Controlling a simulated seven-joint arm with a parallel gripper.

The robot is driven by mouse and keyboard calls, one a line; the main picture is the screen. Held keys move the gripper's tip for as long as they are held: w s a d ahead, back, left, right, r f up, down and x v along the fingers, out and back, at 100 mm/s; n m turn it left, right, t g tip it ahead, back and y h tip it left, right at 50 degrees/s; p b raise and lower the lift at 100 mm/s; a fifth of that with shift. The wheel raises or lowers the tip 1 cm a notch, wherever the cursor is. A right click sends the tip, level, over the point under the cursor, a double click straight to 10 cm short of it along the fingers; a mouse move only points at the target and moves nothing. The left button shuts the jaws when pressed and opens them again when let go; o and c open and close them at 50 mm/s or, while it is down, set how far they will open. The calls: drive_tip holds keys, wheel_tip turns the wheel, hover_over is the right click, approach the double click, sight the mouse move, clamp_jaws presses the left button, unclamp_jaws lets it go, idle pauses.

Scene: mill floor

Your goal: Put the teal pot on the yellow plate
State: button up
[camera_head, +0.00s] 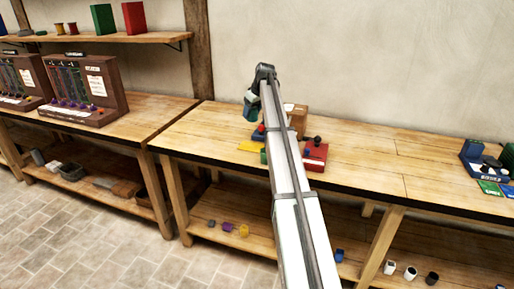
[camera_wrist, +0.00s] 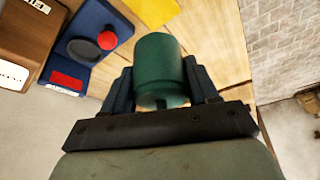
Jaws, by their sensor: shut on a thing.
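The teal pot (camera_wrist: 160,66) is between the two dark blue fingers of my gripper (camera_wrist: 160,82) in the wrist view. The fingers are shut on its sides. The yellow plate (camera_wrist: 152,10) is cut off at the top of the wrist view, beyond the pot. In the head view the yellow plate (camera_head: 250,146) lies flat on the bench, partly hidden by my arm and nearby things. My gripper (camera_head: 251,110) is above the bench, behind and near the plate, apart from it.
A blue box with a red ball (camera_wrist: 107,41) stands beside the plate, with a brown box (camera_wrist: 32,38) further left. In the head view a red box (camera_head: 315,157) and a green object (camera_head: 264,156) sit close by. The bench's left part (camera_head: 195,135) is clear.

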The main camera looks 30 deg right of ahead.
sight(254, 116)
drive_tip(key=f, duration=0.1)
drive_tip(key=a+f, duration=0.1)
drive_tip(key=w+a+f, duration=0.1)
drive_tip(key=f, duration=0.1)
drive_tip(key=shift+w+a, duration=0.1)
drive_tip(key=shift+m+h, duration=0.3)
drive_tip(key=shift+m, duration=0.6)
drive_tip(key=shift+w+d+f, duration=0.25)
drive_tip(key=shift+w+f, duration=0.1)
drive_tip(key=shift+f, duration=1.45)
drive_tip(key=shift+w+d+f, duration=0.2)
drive_tip(key=shift+w+f, duration=0.2)
drive_tip(key=shift+f, duration=1.4)
drive_tip(key=shift+w+d+f, duration=0.25)
drive_tip(key=shift+w+f, duration=0.1)
drive_tip(key=shift+f, duration=1.45)
drive_tip(key=shift+f, duration=0.1)
drive_tip(key=o, duration=1.5)
drive_tip(key=v, duration=1.2)
drive_tip(key=shift+s, duration=0.15)
